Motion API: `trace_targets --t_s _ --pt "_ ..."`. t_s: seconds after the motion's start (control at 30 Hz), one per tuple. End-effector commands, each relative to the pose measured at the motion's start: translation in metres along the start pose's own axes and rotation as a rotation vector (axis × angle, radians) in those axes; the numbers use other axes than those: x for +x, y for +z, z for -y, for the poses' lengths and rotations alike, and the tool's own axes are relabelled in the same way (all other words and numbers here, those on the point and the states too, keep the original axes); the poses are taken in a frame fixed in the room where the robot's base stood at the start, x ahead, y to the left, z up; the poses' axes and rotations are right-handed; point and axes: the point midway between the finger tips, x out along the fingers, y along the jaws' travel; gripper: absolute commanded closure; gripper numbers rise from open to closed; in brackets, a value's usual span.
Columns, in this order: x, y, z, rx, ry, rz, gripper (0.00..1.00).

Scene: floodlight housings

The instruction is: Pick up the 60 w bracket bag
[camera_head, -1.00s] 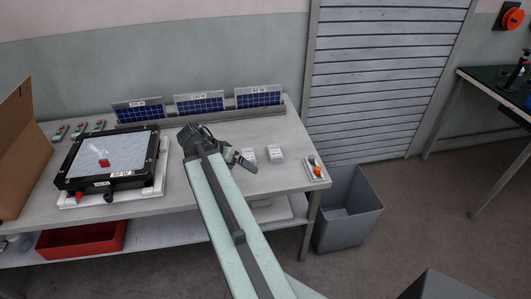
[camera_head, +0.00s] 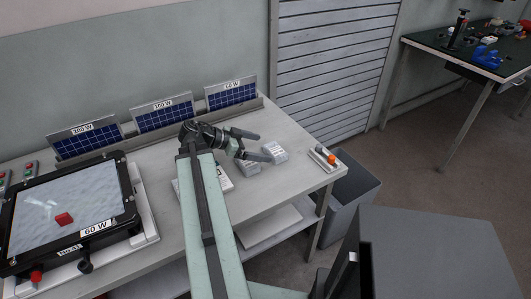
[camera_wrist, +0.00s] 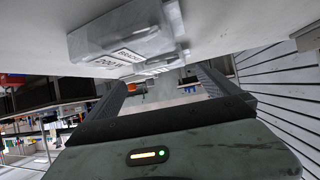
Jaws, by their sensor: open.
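In the head view, clear bags with white labels lie on the bench: one at the right (camera_head: 274,152), one in the middle (camera_head: 250,168), and one partly behind my arm (camera_head: 224,182). Their labels are too small to read there, so I cannot tell which is the 60 W bracket bag. In the wrist view the nearest bag (camera_wrist: 120,32) is labelled 200 W, with another bag (camera_wrist: 178,22) partly hidden beyond it. My gripper (camera_head: 264,147) is open and empty, close to the middle and right bags, its fingers pointing right. Its fingers also show in the wrist view (camera_wrist: 155,92).
Solar panels labelled 200 W, 100 W and 60 W (camera_head: 231,96) stand at the back. A small tray (camera_head: 322,158) with an orange-tipped item lies at the right edge.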

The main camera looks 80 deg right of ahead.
Motion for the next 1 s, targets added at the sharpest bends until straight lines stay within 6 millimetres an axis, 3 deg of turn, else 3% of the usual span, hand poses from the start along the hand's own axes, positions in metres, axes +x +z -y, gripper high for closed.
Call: trace_targets --t_s 0.17,0.37,0.63,0.87,1.0 --pt "0.023 0.003 0.000 0.001 0.002 0.001 0.00" --pt "0.031 0.002 0.001 -0.001 0.001 0.001 0.00" --pt "0.073 0.004 0.003 -0.002 -0.001 0.002 0.00" --pt "0.074 0.001 0.003 -0.004 -0.005 0.002 0.00" --pt "0.074 0.001 0.003 -0.004 -0.005 0.002 0.39"
